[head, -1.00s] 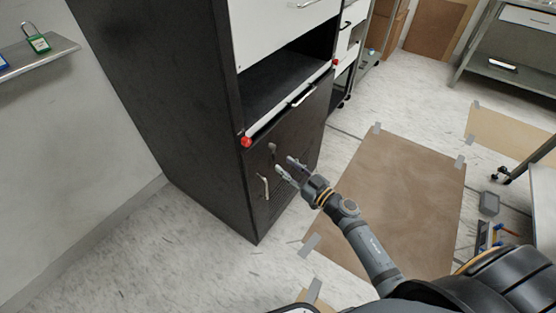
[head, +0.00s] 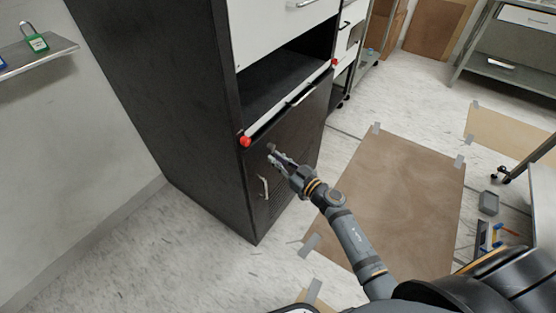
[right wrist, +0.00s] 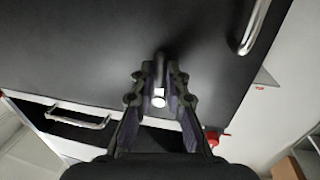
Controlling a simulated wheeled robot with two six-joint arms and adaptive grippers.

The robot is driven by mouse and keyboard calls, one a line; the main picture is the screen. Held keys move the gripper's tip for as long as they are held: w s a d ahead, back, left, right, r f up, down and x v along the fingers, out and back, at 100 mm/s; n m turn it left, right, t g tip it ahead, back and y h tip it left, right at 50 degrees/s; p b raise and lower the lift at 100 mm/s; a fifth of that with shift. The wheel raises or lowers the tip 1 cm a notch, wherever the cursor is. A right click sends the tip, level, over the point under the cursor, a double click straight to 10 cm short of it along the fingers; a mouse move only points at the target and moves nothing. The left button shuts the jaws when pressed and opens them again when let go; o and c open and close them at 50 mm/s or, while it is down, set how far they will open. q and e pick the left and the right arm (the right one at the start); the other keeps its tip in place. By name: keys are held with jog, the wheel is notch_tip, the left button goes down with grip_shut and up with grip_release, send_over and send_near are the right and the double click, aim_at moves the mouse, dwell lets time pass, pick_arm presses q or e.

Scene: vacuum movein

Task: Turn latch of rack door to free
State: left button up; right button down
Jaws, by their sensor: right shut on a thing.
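The dark rack door (head: 295,150) is closed on the lower front of the black rack. Its small latch (right wrist: 159,75) lies between the fingers of my right gripper (right wrist: 158,88) in the right wrist view. In the head view my right gripper (head: 273,158) reaches the upper part of the door and largely covers the latch. The gripper is shut on the latch. A silver door handle (head: 263,187) stands below and left of the gripper; the handle also shows at the upper right of the right wrist view (right wrist: 254,28). My left gripper is not in view.
An open shelf bay (head: 285,85) with red knobs (head: 246,141) at its front corners is above the door. A brown floor sheet (head: 395,200) lies to the right. A wall shelf (head: 40,55) holds padlocks at the left.

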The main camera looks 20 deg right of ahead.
aim_at(277, 136)
jog(key=w+d+r+n+y+b, duration=0.1)
jog(key=n+b, duration=0.1)
jog(key=n, duration=0.4)
jog(key=w+d+r+n+y+b, duration=0.1)
jog(key=n+b, duration=0.1)
jog(key=n, duration=0.3)
jog(key=d+r+n+y+b, duration=0.1)
jog(key=n+b, duration=0.1)
jog(key=n, duration=0.4)
jog(key=shift+w+d+n+y, duration=0.3)
jog(key=shift+w+d, duration=0.05)
jog(key=shift+w, duration=0.05)
jog(key=shift+r+n+y+b, duration=0.3)
jog(key=shift+r+n+b, duration=0.1)
jog(key=shift+n, duration=0.7)
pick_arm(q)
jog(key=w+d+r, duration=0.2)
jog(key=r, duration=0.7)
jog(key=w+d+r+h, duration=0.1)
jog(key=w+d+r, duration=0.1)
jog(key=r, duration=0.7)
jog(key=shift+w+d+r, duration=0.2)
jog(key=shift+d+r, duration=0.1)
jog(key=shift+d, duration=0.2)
pick_arm(e)
jog(key=shift+r+n, duration=0.1)
jog(key=shift+n, duration=0.2)
